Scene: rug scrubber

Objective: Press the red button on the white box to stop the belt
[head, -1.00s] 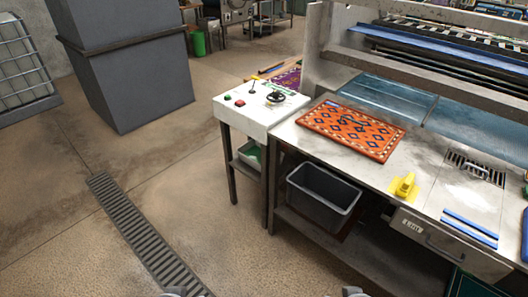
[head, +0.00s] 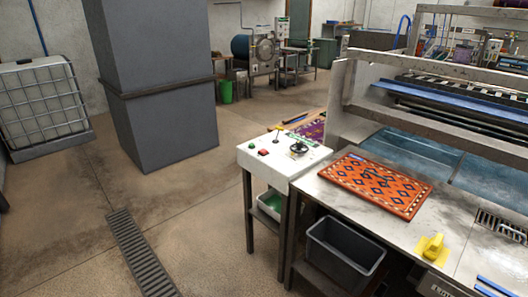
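The white box (head: 262,163) stands on dark legs at the left end of the metal worktable. On its sloped top, the red button (head: 263,152) sits beside a green button (head: 252,147), near the left side. A black handwheel (head: 299,149) and a small lever (head: 276,137) are also on the top. Nothing covers the red button. Neither of my grippers shows in the head view.
An orange patterned rug (head: 375,186) lies on the worktable, with a yellow brush-like object (head: 432,247) nearby. A grey bin (head: 343,253) is under the table. A large grey column (head: 160,100) stands at left. The floor before the box is open, with a drain grate (head: 138,253).

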